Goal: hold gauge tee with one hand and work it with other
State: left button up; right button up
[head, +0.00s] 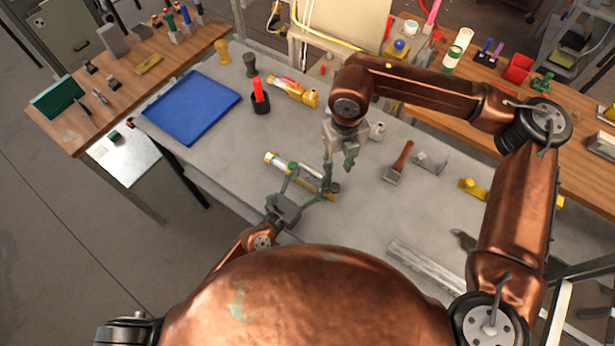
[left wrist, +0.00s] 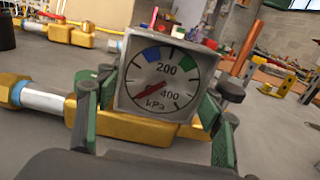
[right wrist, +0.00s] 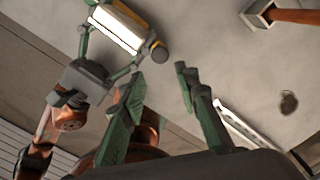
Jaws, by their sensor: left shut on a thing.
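The gauge tee (head: 271,157) has a brass body, a pale tube and a dark knob; it lies over the grey bench in front of me. In the left wrist view its square gauge (left wrist: 165,78) reads in kPa, with a red needle pointing lower left. My left gripper (head: 310,180) is shut on the tee, its fingers at either side of the gauge. The tee also shows in the right wrist view (right wrist: 116,27), partly hidden. My right gripper (right wrist: 160,88) is open and empty, apart from the tee, with the dark knob (right wrist: 158,51) beyond its fingers.
A second brass fitting (head: 300,94) lies farther back on the bench. A blue tray (head: 190,107) and a black cup with a red handle (head: 260,98) are to the left. The bench between tray and tee is clear.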

jog(key=shift+r, duration=0.15)
jog(key=c, duration=0.3)
notch_tip(320, 180, up, 2)
jog(key=m, duration=0.4)
jog(key=shift+a+m, duration=0.1)
jog(key=shift+m, duration=0.2)
grip_shut()
notch_tip(320, 180, up, 3)
jog(key=m, duration=0.6)
